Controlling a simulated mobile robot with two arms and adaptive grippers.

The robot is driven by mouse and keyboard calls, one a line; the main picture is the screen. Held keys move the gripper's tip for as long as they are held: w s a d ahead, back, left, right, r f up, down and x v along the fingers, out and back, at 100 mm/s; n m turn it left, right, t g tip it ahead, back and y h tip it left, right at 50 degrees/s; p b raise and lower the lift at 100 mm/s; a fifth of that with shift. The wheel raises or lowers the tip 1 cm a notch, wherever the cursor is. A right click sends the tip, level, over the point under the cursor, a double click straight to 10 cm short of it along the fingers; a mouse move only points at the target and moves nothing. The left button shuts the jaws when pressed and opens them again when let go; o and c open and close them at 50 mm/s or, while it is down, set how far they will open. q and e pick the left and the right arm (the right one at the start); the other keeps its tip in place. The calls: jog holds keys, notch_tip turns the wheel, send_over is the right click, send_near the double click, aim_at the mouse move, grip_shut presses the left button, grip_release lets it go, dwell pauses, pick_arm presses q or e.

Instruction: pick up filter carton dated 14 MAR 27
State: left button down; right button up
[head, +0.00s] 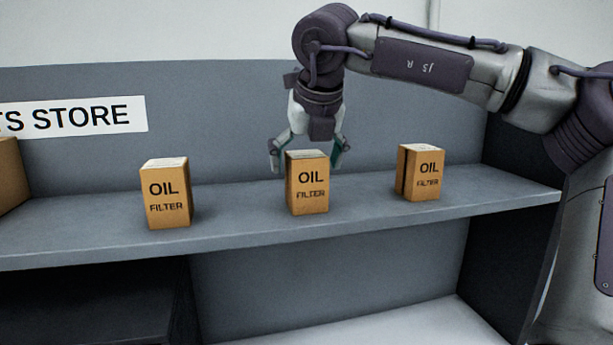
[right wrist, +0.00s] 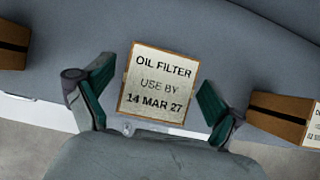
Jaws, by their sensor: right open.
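Three brown oil filter cartons stand apart on the grey shelf. The middle carton (head: 308,188) stands upright below my right gripper (head: 308,162). In the right wrist view its top label (right wrist: 158,84) reads "OIL FILTER USE BY 14 MAR 27". My right gripper (right wrist: 155,100) is open, pointing down, with one finger on each side of this carton's top. The left carton (head: 166,197) and the right carton (head: 420,175) have tops whose dates I cannot read. My left gripper is not in view.
The shelf (head: 245,225) has free room between the cartons. A grey back panel (head: 220,110) with a "TS STORE" sign (head: 75,117) rises behind. Another brown box (head: 10,175) is cut off at the left edge. A dark side wall (head: 510,150) closes the right end.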

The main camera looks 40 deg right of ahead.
jog(key=shift+a, duration=0.15)
jog(key=c, duration=1.5)
jog(key=shift+r, duration=0.1)
jog(key=shift+c, duration=0.3)
jog(key=shift+r, duration=0.1)
